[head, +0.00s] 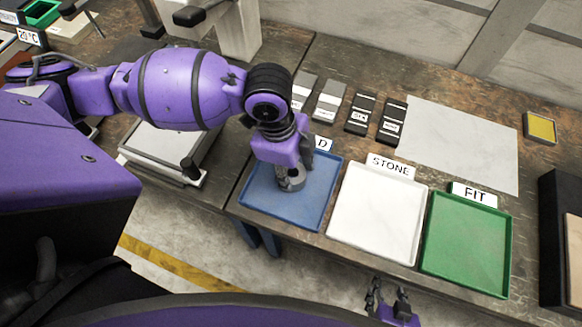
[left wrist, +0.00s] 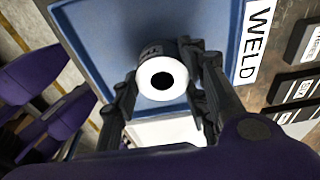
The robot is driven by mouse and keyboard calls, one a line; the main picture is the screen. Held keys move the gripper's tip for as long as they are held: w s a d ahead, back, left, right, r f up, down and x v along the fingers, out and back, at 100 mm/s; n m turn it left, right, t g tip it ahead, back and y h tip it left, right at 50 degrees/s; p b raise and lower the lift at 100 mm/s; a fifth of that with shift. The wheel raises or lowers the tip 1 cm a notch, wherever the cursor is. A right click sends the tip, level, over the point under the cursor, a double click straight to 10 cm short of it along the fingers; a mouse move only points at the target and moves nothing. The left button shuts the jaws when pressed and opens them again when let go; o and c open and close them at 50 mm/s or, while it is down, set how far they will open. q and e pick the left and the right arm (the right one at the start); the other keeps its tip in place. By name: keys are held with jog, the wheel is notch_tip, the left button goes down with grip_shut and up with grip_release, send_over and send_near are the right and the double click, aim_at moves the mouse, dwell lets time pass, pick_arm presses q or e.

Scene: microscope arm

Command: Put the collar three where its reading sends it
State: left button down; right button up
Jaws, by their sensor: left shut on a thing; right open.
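A collar (left wrist: 163,80) with a white ring face and a dark hole sits between the fingers of my left gripper (left wrist: 165,95) in the left wrist view. Marks on its dark side are too small to read. In the head view my left gripper (head: 291,178) is shut on it low over the blue tray (head: 318,205), labelled WELD (left wrist: 257,45). I cannot tell whether the collar touches the tray floor. The white tray (head: 377,215), labelled STONE, and the green tray (head: 465,245), labelled FIT, look empty. My right gripper (head: 390,292) is open and empty at the bottom, before the table.
Several labelled blocks, light and dark (head: 360,113), stand behind the blue and white trays. A grey sheet (head: 460,140) lies behind the white and green trays. A small yellow-topped box (head: 540,128) is at the back right. A flat device (head: 150,145) stands at the left.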

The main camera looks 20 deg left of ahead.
pick_arm(q)
jog(key=c, duration=1.4)
grip_release()
jog(key=shift+f, duration=0.1)
jog(key=o, duration=0.4)
jog(key=r, duration=0.4)
jog(key=a+r+p, duration=0.1)
jog(key=r, duration=0.7)
jog(key=shift+a+r, duration=0.1)
jog(key=shift+a, duration=0.25)
